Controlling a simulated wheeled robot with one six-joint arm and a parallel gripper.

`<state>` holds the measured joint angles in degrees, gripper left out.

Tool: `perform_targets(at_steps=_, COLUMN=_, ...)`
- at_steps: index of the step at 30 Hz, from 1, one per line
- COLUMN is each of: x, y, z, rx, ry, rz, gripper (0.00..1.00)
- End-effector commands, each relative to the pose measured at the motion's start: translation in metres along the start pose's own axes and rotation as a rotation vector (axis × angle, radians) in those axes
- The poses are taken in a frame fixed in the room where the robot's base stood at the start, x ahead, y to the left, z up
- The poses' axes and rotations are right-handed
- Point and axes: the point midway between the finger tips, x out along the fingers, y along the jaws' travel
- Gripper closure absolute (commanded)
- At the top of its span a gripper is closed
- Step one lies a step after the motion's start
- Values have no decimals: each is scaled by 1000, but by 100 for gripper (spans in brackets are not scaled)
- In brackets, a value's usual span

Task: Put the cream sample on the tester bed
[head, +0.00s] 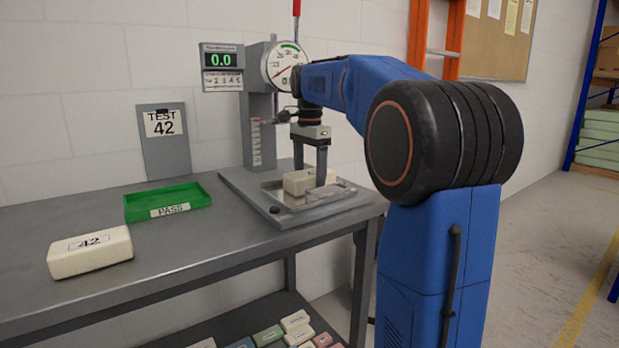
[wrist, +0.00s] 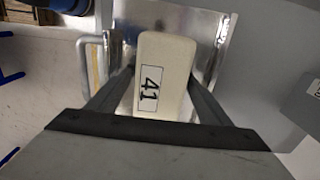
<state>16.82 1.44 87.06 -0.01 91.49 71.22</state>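A cream block labelled 41 (head: 297,184) is at the tester bed (head: 268,196), a bare metal plate; I cannot tell whether it rests on the plate or hangs just above it. My gripper (head: 311,180) points straight down with one finger on each side of this block. In the wrist view the block (wrist: 165,75) lies between both fingertips, which appear to touch its sides, with the shiny plate (wrist: 212,45) under it. A second cream block, labelled 42 (head: 90,252), lies on the bench at the front left, away from my gripper.
A green PASS tray (head: 168,197) sits empty on the bench (head: 200,250). A sign reading TEST 42 (head: 163,124) leans on the wall. The tester's column (head: 260,130), dial (head: 285,65) and display reading 0.0 (head: 221,60) stand close behind my gripper. Several coloured blocks (head: 268,335) lie on the lower shelf.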

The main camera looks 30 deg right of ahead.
Motion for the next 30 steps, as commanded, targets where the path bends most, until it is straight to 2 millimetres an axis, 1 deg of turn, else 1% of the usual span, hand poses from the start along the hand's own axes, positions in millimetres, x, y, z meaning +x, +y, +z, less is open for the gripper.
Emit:
perform_targets(at_steps=5, x=-2, y=0, z=0, rx=0, ry=0, rz=0, gripper=27)
perform_targets(at_steps=8, x=-10, y=0, z=0, rx=0, ry=0, rz=0, gripper=27)
perform_targets(at_steps=11, x=-24, y=-1, z=0, rx=0, ry=1, rz=-2, gripper=27)
perform_targets(at_steps=18, x=-71, y=-1, z=0, rx=0, ry=1, rz=-3, gripper=27)
perform_targets(at_steps=21, x=-88, y=-1, z=0, rx=0, ry=1, rz=-2, gripper=27)
perform_targets(at_steps=24, x=-103, y=-1, z=0, rx=0, ry=1, rz=-2, gripper=27)
perform_targets(at_steps=27, x=-114, y=0, z=0, rx=0, ry=0, rz=-1, gripper=27)
perform_targets(at_steps=30, x=-120, y=0, z=0, rx=0, ry=0, rz=-1, gripper=27)
